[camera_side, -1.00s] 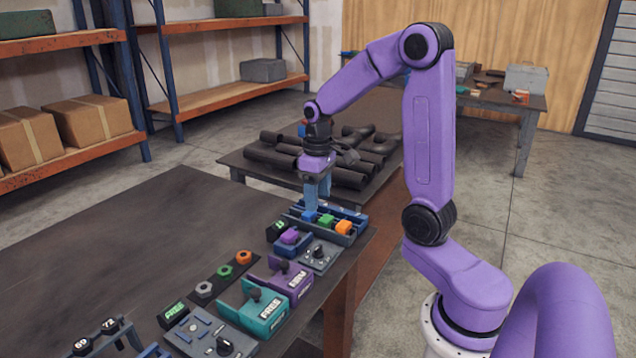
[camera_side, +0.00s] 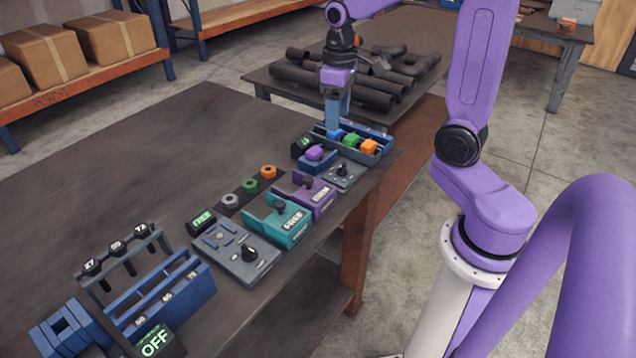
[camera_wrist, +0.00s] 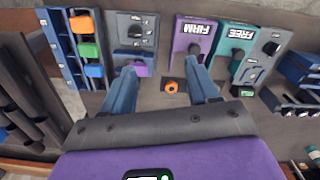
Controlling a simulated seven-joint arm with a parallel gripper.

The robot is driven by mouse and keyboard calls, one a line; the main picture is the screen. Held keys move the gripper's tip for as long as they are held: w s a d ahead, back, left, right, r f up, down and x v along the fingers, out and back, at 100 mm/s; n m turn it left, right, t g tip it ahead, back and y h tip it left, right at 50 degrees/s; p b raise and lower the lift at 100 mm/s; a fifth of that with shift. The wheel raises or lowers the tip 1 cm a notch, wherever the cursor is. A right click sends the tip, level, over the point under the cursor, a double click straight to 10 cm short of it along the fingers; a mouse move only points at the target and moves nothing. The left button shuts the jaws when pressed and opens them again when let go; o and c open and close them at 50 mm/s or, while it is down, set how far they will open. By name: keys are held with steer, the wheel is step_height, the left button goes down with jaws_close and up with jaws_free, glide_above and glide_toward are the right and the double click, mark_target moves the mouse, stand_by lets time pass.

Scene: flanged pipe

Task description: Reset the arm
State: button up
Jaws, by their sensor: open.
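My gripper (camera_side: 338,112) points down over the back end of the dark workbench (camera_side: 130,150). In the wrist view my gripper (camera_wrist: 160,66) has its two blue fingers spread apart with nothing held between them. The left finger overlaps a purple block in a small holder, and an orange ring (camera_wrist: 172,87) shows between the fingers from above. In the side view the fingertips overlap a blue tray (camera_side: 378,127) with blue, green and orange blocks. The height of the fingers above the bench parts is hard to tell.
A teal fixture (camera_side: 275,222), a purple fixture (camera_side: 305,195) and a grey knob panel (camera_side: 235,255) stand along the bench edge. A blue slotted rack (camera_side: 165,295) stands in front. Dark pipes (camera_side: 345,80) lie on a table behind. The bench's left side is clear.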

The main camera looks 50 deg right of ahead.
steer(key=s+a+f+n, duration=0.1)
steer(key=s+a+n, duration=0.3)
steer(key=s, duration=0.6)
steer(key=s+a+f+n, duration=0.1)
steer(key=s+a+n, duration=0.4)
steer(key=s+a, duration=0.3)
steer(key=shift+s+a, duration=0.4)
steer(key=shift+s, duration=0.7)
steer(key=c, duration=0.3)
steer(key=shift+c, duration=0.5)
steer(key=r+m+g+y, duration=0.1)
steer(key=m+y, duration=0.2)
steer(key=m, duration=2)
glide_above(342, 164)
steer(key=a, duration=0.3)
steer(key=d+m+y, duration=0.2)
steer(key=d+m, duration=0.4)
steer(key=d, duration=0.4)
steer(key=shift+t, duration=0.3)
steer(key=x, duration=1.1)
steer(key=d+x, duration=0.1)
steer(key=x, duration=0.5)
steer(key=shift+w+a+f, duration=0.15)
steer(key=shift+w+f, duration=0.1)
steer(key=shift+f, duration=0.2)
